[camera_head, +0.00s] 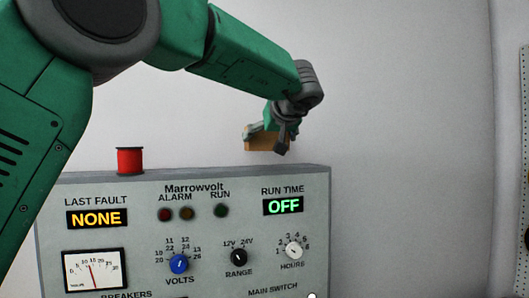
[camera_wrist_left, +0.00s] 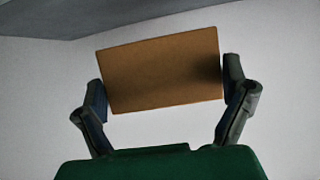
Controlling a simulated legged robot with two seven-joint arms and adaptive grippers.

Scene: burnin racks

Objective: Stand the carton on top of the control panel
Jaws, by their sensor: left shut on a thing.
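The carton (camera_head: 258,142) is a small brown box, held in the air just above the right part of the control panel's top. In the left wrist view the carton (camera_wrist_left: 163,70) sits between the two fingers, slightly tilted in the picture. My left gripper (camera_head: 277,136) is shut on it and hides part of it in the head view. The left gripper also shows in the left wrist view (camera_wrist_left: 166,92). The grey control panel (camera_head: 215,235) has dials, lamps and lit displays. I cannot tell the exact gap between carton and panel top. My right gripper is not in view.
A red spool (camera_head: 130,161) with dark ends stands on the left part of the panel's top. The panel top between spool and carton looks clear. A plain pale wall is behind. A perforated board (camera_head: 525,150) shows at the far right edge.

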